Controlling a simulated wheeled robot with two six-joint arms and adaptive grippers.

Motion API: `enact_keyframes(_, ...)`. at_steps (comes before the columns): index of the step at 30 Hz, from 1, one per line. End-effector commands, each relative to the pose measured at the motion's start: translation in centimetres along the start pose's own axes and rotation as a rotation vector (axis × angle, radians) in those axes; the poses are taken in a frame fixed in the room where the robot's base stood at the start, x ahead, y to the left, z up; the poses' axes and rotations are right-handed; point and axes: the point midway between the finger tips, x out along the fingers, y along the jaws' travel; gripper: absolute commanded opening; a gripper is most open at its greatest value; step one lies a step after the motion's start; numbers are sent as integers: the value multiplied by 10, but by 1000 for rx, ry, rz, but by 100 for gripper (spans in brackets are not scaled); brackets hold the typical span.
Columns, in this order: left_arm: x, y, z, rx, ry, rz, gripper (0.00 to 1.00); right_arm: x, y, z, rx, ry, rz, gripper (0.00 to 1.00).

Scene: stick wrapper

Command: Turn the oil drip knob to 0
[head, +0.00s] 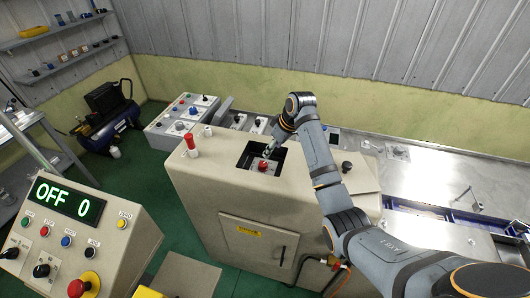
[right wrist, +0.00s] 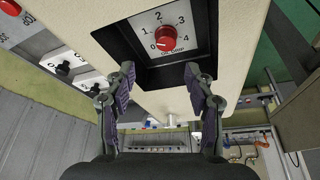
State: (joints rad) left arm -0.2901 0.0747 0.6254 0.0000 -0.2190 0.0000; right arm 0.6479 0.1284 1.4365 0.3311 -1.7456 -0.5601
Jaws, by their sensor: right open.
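The oil drip knob (right wrist: 166,38) is a red round knob on a white dial plate marked 0 to 4, inside a dark recess; I cannot clearly tell which number it points to. In the head view the knob (head: 263,166) sits in the square opening on top of the beige machine housing (head: 215,185). My right gripper (right wrist: 160,76) is open and empty. Its two fingertips are spread at the near edge of the recess, short of the knob and apart from it. In the head view my right gripper (head: 268,150) is over the opening. My left gripper is not in view.
A control panel (head: 110,235) at left shows "OFF 0" above several buttons and a red emergency stop. A red-topped post (head: 190,142) stands on the housing's left side. Another switch box (head: 182,122) is behind it. A metal bed (head: 440,190) extends right.

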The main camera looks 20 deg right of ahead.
Motion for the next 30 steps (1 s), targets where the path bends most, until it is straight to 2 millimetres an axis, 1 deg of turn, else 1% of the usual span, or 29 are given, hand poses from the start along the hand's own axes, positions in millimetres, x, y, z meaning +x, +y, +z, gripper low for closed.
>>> enact_keyframes(4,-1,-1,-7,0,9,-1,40,2,0,0,0,-1,-2,54)
enact_keyframes(7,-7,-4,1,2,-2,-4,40,12,-1,-1,0,-3,-4,54)
enact_keyframes(11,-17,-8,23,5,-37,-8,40,38,-1,-1,2,-4,-6,54)
enact_keyframes(12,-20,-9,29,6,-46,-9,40,47,-1,-1,1,-4,-5,54)
enact_keyframes(15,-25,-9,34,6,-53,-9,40,69,-1,-1,1,-4,-4,54)
enact_keyframes(17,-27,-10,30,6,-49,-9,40,80,-1,0,0,-3,-4,54)
enact_keyframes(19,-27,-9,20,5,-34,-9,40,90,-1,0,0,-3,-3,54)
enact_keyframes(21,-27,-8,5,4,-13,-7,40,97,0,0,0,-2,-2,54)
enact_keyframes(24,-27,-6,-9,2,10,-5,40,103,0,0,0,-1,-1,54)
enact_keyframes(26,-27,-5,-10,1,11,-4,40,104,0,0,0,-1,-1,54)
enact_keyframes(30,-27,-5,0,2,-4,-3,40,105,0,0,0,-1,0,54)
